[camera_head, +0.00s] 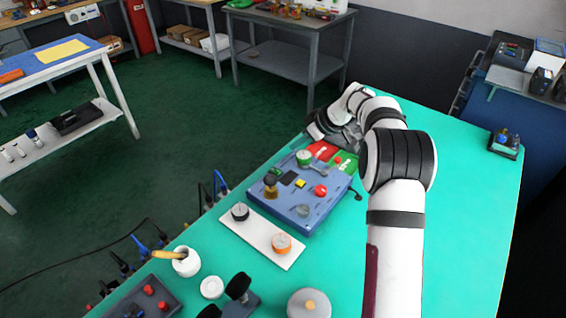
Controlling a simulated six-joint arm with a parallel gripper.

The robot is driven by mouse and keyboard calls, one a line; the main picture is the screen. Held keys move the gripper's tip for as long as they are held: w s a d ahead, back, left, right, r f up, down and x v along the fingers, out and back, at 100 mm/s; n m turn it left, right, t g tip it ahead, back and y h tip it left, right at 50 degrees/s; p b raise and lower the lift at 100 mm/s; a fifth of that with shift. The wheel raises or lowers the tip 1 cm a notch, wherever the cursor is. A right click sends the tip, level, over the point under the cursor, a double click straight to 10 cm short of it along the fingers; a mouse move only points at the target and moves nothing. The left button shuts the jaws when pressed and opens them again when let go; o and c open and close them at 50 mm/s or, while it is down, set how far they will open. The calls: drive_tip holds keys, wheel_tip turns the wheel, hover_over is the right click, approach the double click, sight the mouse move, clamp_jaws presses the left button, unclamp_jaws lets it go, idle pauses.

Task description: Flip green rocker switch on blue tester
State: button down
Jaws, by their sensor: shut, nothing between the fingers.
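The blue tester (318,205) stands on the teal bench in the middle of the view. My gripper (348,141) is shut and empty, low beside the tester's far edge near these panels. My wrist partly hides this area; I cannot tell whether the gripper touches anything.
A white plate (262,238) with a black and an orange knob lies in front of the tester. A white cup (186,262), a round grey lid (309,304) and black clamps stand nearer. Cables line the bench's left edge. The bench's right side is mostly clear.

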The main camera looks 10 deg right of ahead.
hover_over(277, 171)
drive_tip(key=s+d, duration=0.1)
wheel_tip(277, 171, down, 8)
drive_tip(key=shift+r, duration=0.1)
wheel_tip(277, 171, down, 4)
drive_tip(key=shift+s+d+r, duration=0.15)
drive_tip(key=shift+r, duration=0.1)
drive_tip(key=shift+f, duration=0.35)
drive_tip(key=shift+s+d+f, duration=0.1)
drive_tip(key=shift+d+f, duration=0.05)
drive_tip(key=shift+f, duration=0.2)
drive_tip(key=shift+r, duration=0.2)
drive_tip(key=shift+r, duration=0.65)
drive_tip(key=shift+r, duration=0.1)
